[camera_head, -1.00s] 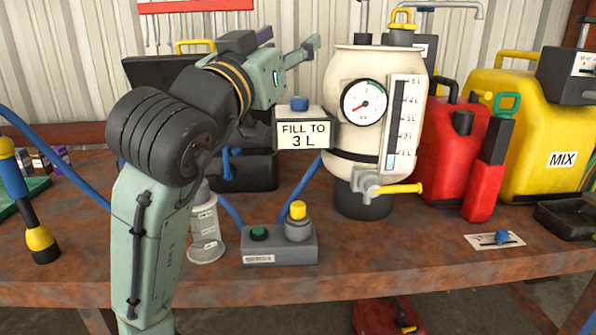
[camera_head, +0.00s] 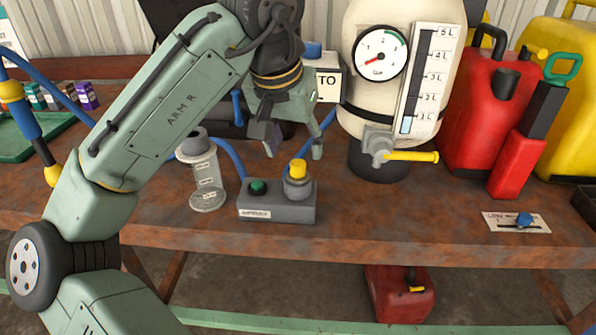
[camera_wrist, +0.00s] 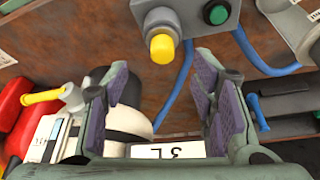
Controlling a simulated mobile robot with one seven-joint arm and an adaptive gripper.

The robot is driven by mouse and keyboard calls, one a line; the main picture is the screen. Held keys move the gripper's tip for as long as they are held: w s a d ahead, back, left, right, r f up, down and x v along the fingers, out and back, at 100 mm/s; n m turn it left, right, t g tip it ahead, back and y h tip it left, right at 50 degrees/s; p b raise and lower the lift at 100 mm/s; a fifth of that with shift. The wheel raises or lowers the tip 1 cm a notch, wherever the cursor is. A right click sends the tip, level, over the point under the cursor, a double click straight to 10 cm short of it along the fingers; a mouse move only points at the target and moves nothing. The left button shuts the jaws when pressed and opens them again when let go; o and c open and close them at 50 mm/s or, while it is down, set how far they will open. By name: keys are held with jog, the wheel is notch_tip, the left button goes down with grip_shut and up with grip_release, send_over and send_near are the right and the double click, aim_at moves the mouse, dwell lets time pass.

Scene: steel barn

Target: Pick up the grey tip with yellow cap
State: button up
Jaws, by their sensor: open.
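The grey tip with yellow cap (camera_head: 298,180) stands upright on a grey box with a green button (camera_head: 258,187), near the front of the rusty bench. In the wrist view the yellow cap (camera_wrist: 162,47) shows near the top centre, beyond the fingertips. My gripper (camera_head: 294,149) is open and empty, above and slightly left of the cap, pointing down. In the wrist view its two fingers (camera_wrist: 160,75) are spread wide with nothing between them. The gripper does not touch the tip.
A cream tank (camera_head: 350,100) with gauge and yellow-handled tap (camera_head: 410,156) stands close to the right. A clear cylinder (camera_head: 207,180) stands to the left, with a blue hose (camera_head: 230,158) behind. Red cans (camera_head: 480,110) stand farther right. Bare bench lies right of the box.

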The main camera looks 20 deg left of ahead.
aim_at(297, 164)
jog(key=shift+p+x, duration=0.65)
jog(key=shift+x, duration=2.5)
jog(key=shift+s+a, duration=0.1)
jog(key=shift+s, duration=0.05)
grip_shut()
